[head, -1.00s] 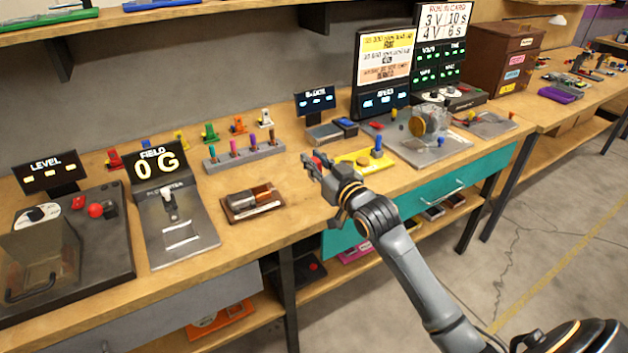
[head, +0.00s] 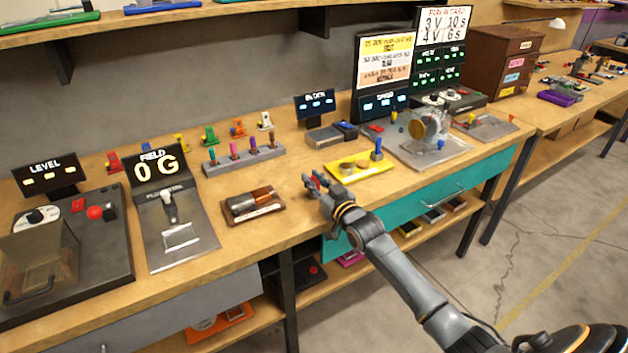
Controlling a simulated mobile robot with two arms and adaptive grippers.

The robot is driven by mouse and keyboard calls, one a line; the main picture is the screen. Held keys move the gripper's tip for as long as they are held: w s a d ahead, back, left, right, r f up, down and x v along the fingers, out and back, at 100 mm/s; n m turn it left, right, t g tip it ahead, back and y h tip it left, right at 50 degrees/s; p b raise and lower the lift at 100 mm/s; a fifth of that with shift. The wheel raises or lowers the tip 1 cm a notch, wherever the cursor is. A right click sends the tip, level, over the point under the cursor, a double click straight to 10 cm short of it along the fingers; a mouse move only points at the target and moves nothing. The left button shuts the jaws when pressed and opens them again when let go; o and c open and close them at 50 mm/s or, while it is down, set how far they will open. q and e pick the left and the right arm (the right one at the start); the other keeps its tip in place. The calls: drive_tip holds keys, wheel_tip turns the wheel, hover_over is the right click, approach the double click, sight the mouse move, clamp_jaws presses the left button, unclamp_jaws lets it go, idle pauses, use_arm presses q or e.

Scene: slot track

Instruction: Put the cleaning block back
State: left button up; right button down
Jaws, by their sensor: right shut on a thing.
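My right gripper (head: 314,186) is over the front part of the bench, left of and in front of the yellow tray (head: 371,166). It is shut on a small red thing (head: 315,182), mostly hidden by the fingers. I cannot tell for sure that this is the cleaning block. My left gripper is not in view.
A brown holder (head: 251,214) with metal cylinders lies to the left of the gripper. A grey rack (head: 243,162) of coloured pegs stands behind it. A blue peg (head: 377,148) stands up on the yellow tray. Bare wood lies between the brown holder and the gripper.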

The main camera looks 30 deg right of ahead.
drive_tip(key=shift+f, duration=0.2)
drive_tip(key=c, duration=1.2)
unclamp_jaws()
drive_tip(key=shift+r, duration=0.1)
drive_tip(key=shift+r, duration=0.25)
drive_tip(key=s, duration=1.2)
drive_tip(key=shift+d+f, duration=0.1)
drive_tip(key=shift+d, duration=0.05)
